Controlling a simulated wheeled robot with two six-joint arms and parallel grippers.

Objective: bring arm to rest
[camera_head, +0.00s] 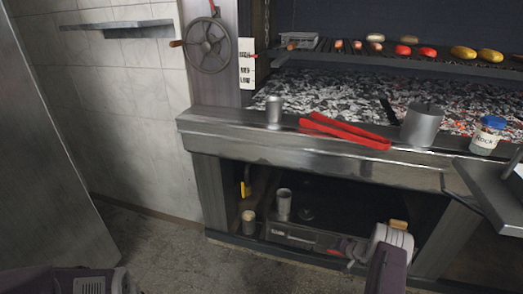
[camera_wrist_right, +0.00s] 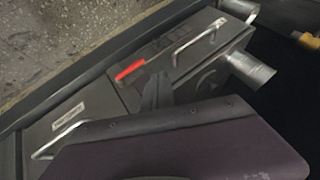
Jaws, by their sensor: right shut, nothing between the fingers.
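My right gripper (camera_head: 352,252) is low in front of the open shelf under the grill, at the lower right of the head view. Its dark fingers also show in the right wrist view (camera_wrist_right: 157,90), closed together with nothing between them. A drawer unit (camera_wrist_right: 100,115) with metal handles lies beyond the fingers there, and a red handle (camera_wrist_right: 130,69) appears beside the fingertips. I cannot tell whether the fingers touch the unit. My left gripper is not in view.
The steel ledge (camera_head: 230,133) carries red tongs (camera_head: 345,131), a small metal cup (camera_head: 274,112), a larger pot (camera_head: 422,125) and a labelled jar (camera_head: 487,135). Food lies on the grate above the embers. A metal cup (camera_head: 284,204) stands in the lower shelf.

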